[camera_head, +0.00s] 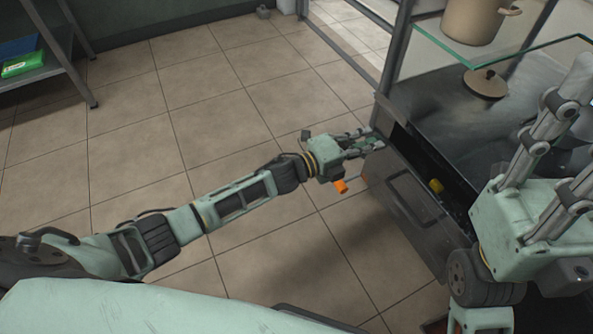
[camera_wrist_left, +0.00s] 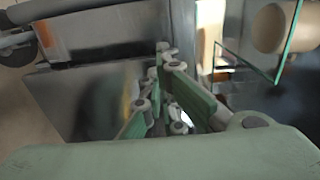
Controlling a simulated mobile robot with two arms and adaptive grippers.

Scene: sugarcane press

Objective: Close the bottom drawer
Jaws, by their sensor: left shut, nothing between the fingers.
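A small yellow thing (camera_head: 436,186) shows in that gap. My left gripper (camera_head: 374,142) is shut and empty, at the drawer's far upper corner; I cannot tell whether it touches. Its fingers (camera_wrist_left: 178,98) also show in the left wrist view, near grey metal panels. My right gripper's body and fingers (camera_head: 572,140) show large at the right; its fingertips are partly cut off.
Above the drawer is a dark worktop (camera_head: 450,115) with a round lid (camera_head: 485,84). A glass shelf (camera_head: 440,42) holds a beige pot (camera_head: 474,20). A metal rack (camera_head: 62,60) stands at the upper left. The tiled floor left of the drawer is clear.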

